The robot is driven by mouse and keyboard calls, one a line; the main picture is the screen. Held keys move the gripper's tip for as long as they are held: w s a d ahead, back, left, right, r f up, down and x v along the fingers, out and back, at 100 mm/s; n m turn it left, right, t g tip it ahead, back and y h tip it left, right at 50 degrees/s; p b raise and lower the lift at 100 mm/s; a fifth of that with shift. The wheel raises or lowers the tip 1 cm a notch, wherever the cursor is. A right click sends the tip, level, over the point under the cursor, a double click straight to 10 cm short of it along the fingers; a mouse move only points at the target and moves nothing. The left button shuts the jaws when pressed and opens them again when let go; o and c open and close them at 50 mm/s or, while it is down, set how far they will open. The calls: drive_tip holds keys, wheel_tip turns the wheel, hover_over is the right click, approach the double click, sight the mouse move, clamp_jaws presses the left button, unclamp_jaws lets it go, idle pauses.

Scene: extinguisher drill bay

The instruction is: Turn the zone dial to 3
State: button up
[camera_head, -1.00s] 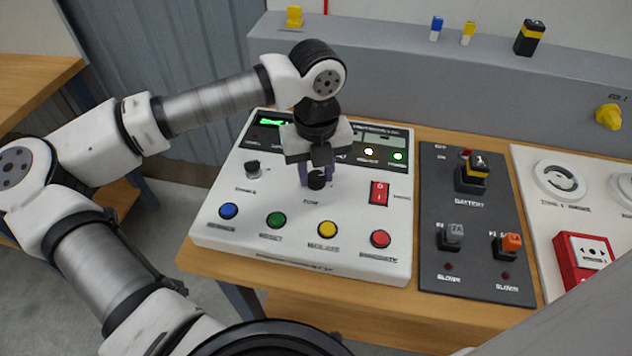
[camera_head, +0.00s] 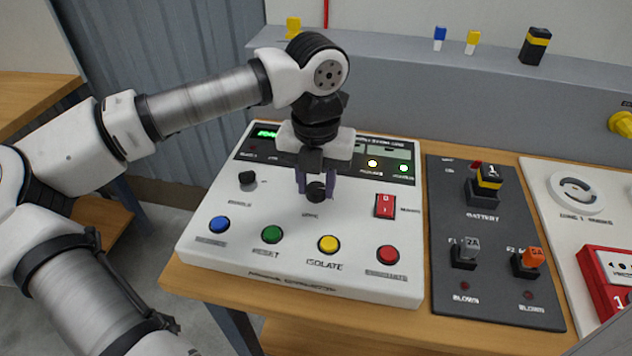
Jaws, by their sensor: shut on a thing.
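The zone dial (camera_head: 316,191) is a black knob in the middle of the white control panel (camera_head: 200,259). My gripper (camera_head: 316,186) comes down from above and is shut on the dial, with a finger on each side of it. The gripper hides most of the markings around the dial, so I cannot tell which number it points to. A label shows just below it, too small to read for certain.
Blue (camera_head: 219,225), green (camera_head: 271,234), yellow (camera_head: 328,244) and red (camera_head: 388,255) buttons line the panel's front. A second black knob (camera_head: 247,178) is left of the dial, and a red switch (camera_head: 385,205) right. A dark battery panel (camera_head: 487,285) stands beside it.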

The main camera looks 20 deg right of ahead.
sight(316, 187)
drive_tip(key=o, duration=1)
drive_tip(key=shift+r, duration=0.15)
wheel_tip(316, 187, up, 14)
drive_tip(key=shift+f+b, duration=0.15)
drive_tip(key=shift+b, duration=0.4)
